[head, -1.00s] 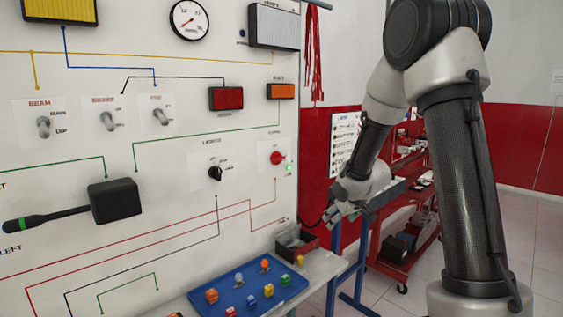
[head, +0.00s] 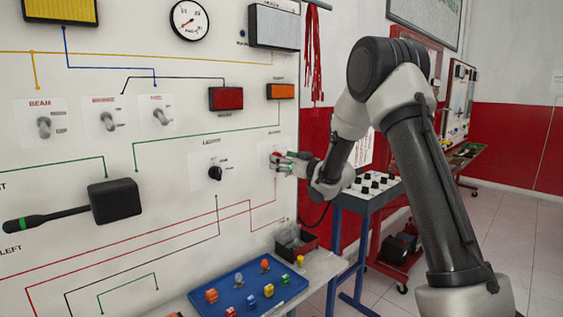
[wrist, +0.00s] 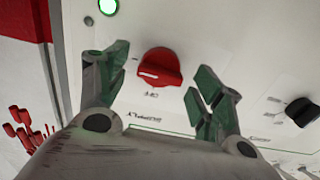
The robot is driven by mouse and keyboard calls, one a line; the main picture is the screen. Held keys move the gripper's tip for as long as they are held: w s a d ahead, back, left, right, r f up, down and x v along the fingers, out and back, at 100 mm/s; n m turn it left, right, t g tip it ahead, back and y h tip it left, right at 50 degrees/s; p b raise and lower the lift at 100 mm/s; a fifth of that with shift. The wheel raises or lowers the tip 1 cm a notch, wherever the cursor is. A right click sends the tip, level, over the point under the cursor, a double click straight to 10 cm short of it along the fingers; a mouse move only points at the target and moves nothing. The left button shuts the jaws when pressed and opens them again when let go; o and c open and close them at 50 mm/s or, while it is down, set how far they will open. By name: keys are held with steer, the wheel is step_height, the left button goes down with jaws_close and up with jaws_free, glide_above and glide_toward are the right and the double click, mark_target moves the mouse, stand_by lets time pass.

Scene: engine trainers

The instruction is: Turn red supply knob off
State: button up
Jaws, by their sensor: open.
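The red supply knob (wrist: 160,65) is on the white panel, upper middle in the wrist view. A pale mark shows on its lower left edge, with an upside-down "OFF" label below it. My gripper (head: 284,163) is open in front of the knob. In the wrist view, one green-padded finger is on each side of the knob, with a visible gap to each. I cannot tell how deep the fingertips reach. In the head view my gripper mostly hides the knob. A green lamp (wrist: 108,6) is lit near it.
A black knob (head: 215,173) is left of the red one; it also shows in the wrist view (wrist: 302,112). Below are a blue tray (head: 240,298) of small coloured parts and a dark bin (head: 296,243). Red straps (head: 312,60) hang at the panel's right edge.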

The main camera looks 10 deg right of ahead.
steer(key=shift+w+a, duration=0.3)
steer(key=shift+w, duration=0.15)
steer(key=c, duration=1)
steer(key=shift+n, duration=0.4)
steer(key=shift+f+n, duration=0.1)
steer(key=shift+n, duration=8.4)
